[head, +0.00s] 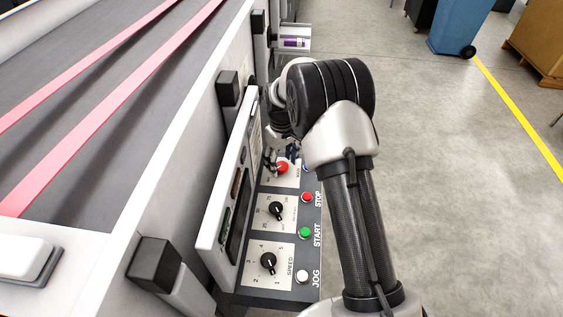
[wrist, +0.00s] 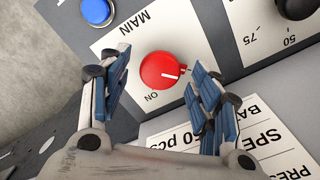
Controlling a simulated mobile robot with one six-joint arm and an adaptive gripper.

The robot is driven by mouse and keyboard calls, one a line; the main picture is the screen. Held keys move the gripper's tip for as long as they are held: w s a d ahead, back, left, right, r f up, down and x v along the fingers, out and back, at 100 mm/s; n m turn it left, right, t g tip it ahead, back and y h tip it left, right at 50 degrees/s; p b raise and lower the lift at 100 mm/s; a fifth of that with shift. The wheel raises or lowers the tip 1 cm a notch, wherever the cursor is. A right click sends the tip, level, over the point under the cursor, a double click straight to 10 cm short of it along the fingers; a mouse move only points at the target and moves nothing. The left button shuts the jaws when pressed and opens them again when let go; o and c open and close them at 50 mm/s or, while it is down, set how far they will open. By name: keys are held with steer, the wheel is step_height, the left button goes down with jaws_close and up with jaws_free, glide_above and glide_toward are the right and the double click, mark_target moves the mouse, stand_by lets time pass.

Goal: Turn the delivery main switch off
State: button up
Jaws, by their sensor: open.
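The main switch is a red round knob (wrist: 163,71) on a white plate marked MAIN and ON in the wrist view. Its white pointer line faces right in that view, away from the ON mark at its lower left. It also shows as a red knob (head: 282,168) at the far end of the panel in the head view. My gripper (wrist: 160,60) is open, with one blue-padded finger on each side of the knob. I see gaps between fingers and knob; the depth is unclear. In the head view my gripper (head: 280,157) is partly hidden by my arm.
A blue button (wrist: 97,11) sits beside the switch plate. The panel holds a red STOP button (head: 307,198), green START button (head: 305,233), white JOG button (head: 302,276) and black dials (head: 268,261). An upright white panel (head: 222,220) stands close on the left. Floor (head: 440,200) is open at right.

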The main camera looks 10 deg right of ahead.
mark_target(282, 166)
step_height(282, 166, up, 12)
steer(key=shift+f, duration=0.25)
stand_by(0.3)
steer(key=s+r+m+t+b, duration=0.1)
steer(key=s+r+b, duration=0.1)
steer(key=s+r, duration=0.55)
steer(key=s+r+m+t+b, duration=0.1)
steer(key=s+r+m+b, duration=0.2)
steer(key=s, duration=0.7)
steer(key=s+f+t+b, duration=0.1)
steer(key=s+f+b, duration=0.1)
steer(key=s, duration=0.7)
steer(key=s+f+m+t+b, duration=0.1)
steer(key=s+f+b, duration=0.1)
steer(key=s, duration=0.8)
steer(key=shift+d+f+m+t, duration=0.3)
steer(key=shift+d+f, duration=0.15)
